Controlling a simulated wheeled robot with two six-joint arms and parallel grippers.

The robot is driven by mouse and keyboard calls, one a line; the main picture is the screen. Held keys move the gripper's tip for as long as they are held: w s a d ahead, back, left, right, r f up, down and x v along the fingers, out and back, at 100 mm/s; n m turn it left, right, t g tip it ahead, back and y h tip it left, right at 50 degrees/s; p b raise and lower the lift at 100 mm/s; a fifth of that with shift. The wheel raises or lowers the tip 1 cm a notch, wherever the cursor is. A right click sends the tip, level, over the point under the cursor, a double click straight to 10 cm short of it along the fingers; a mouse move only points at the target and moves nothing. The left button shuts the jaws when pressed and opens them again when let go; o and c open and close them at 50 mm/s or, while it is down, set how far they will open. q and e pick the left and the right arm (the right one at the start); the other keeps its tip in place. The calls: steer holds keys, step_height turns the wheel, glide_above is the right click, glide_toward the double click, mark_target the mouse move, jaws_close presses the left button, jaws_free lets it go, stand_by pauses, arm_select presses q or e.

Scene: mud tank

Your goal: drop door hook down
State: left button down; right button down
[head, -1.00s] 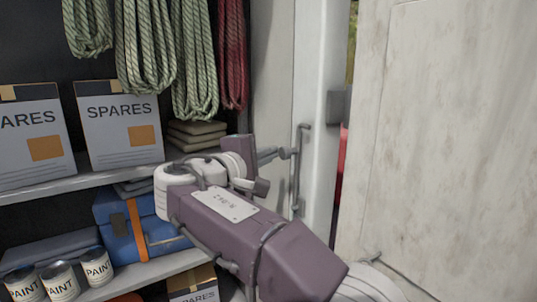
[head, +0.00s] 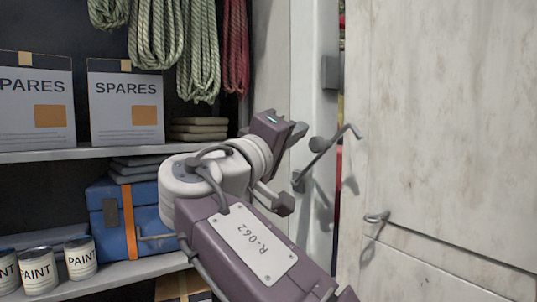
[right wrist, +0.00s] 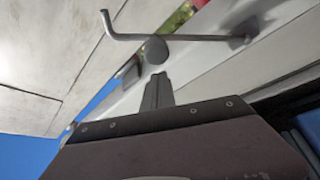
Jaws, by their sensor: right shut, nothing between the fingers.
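The grey door hook (head: 334,146) is a thin rod with a bent tip and a round knob (head: 318,144). It pivots on the pale door post and leans up and to the right, its tip towards the door. A small metal eye (head: 377,217) sits on the pale door, below the hook's tip. My right gripper (head: 301,129) is shut and empty, just left of the knob. In the right wrist view the closed fingers (right wrist: 158,92) point at the knob (right wrist: 155,50), close under it; contact cannot be told. The left gripper is not in view.
Shelves on the left hold SPARES boxes (head: 125,105), a blue case (head: 108,228) and paint cans (head: 81,258). Ropes (head: 155,30) hang above. The pale door (head: 440,130) fills the right side, with a narrow gap beside the post.

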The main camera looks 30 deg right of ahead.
steer(key=s+f+m+g+h+b, duration=0.4)
steer(key=f+m+b, duration=0.7)
steer(key=b, duration=0.7)
steer(key=shift+s+m+g, duration=0.5)
steer(key=shift+s+m, duration=0.1)
steer(key=shift+s, duration=0.55)
steer(key=shift+f, duration=0.2)
steer(key=shift+r, duration=0.1)
